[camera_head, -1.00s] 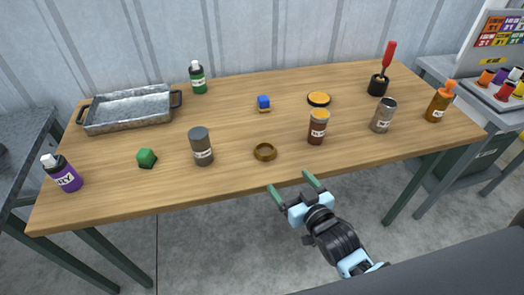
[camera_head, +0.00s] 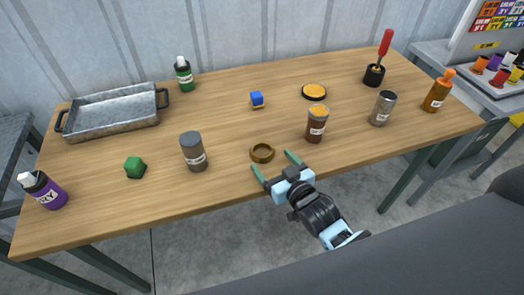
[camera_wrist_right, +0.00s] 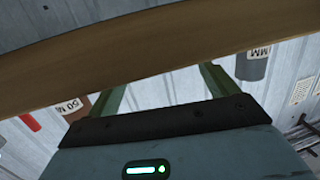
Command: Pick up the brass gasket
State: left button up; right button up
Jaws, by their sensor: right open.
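The brass gasket (camera_head: 262,159), a small dark gold ring, lies flat near the front edge of the wooden table (camera_head: 110,208) in the head view. My right gripper (camera_head: 272,161) is open at the table's front edge. Its two green fingers point toward the gasket, one to each side of its near part, and I see no grip on it. I cannot make out the gasket there. My left gripper is not in view.
A grey can (camera_head: 194,153) stands left of the gasket and an orange-lidded brown jar (camera_head: 316,126) stands right of it. A green block (camera_head: 135,168) and metal tray (camera_head: 115,112) are on the left.

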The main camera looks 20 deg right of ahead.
aim_at(257, 144)
jog(key=shift+x, duration=2.7)
jog(key=c, duration=1)
